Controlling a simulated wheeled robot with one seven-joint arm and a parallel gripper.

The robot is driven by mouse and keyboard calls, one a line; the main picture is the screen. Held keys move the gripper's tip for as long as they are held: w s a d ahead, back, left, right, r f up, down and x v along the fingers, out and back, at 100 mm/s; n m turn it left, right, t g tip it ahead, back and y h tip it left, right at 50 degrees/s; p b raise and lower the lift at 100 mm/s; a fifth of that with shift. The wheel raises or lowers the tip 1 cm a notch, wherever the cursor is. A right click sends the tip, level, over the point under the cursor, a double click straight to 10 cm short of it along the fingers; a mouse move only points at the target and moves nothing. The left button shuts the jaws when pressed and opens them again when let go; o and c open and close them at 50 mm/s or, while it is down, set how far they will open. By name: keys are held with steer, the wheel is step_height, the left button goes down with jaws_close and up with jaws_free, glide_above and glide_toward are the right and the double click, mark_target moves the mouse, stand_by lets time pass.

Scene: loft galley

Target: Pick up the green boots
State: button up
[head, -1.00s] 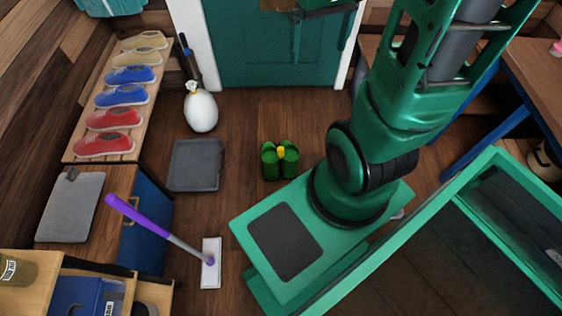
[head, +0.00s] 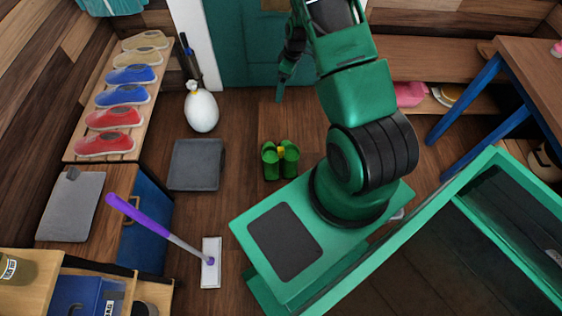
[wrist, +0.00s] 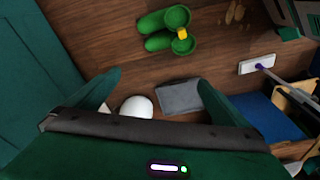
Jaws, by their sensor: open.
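The green boots (head: 280,161) stand side by side on the wooden floor in the head view, just beyond my base, with a small yellow piece between them near the top. In the wrist view the boots (wrist: 158,42) lie near the top edge, beyond my fingertips, and the yellow piece shows at their right side. My gripper (wrist: 158,84) is open, with its two green fingers spread wide and nothing between them. In the head view my gripper (head: 280,88) hangs near the teal door, beyond the boots and apart from them.
A grey mat (head: 195,165) and a tied white bag (head: 201,108) are left of the boots. A purple-handled mop (head: 168,235) stands nearer. A shoe rack (head: 96,112) lines the left wall; a blue-legged table (head: 535,75) is right. Floor around the boots is clear.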

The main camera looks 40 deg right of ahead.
step_height(320, 180, down, 16)
steer(key=s+a+n+y, duration=0.1)
steer(key=n, duration=0.2)
steer(key=n+y, duration=0.1)
steer(key=n, duration=0.2)
glide_toward(279, 156)
steer(key=shift+w+d+f, duration=0.2)
steer(key=shift+w+f, duration=0.05)
steer(key=shift+f, duration=0.25)
steer(key=shift+w+d+f, duration=0.15)
steer(key=shift+w+f, duration=0.1)
steer(key=shift+f, duration=0.25)
steer(key=x, duration=0.4)
steer(key=shift+a+f, duration=0.1)
steer(key=shift+f, duration=0.2)
steer(key=shift+x, duration=3)
steer(key=shift+w, duration=0.2)
steer(key=c, duration=2.1)
steer(key=shift+r, duration=0.1)
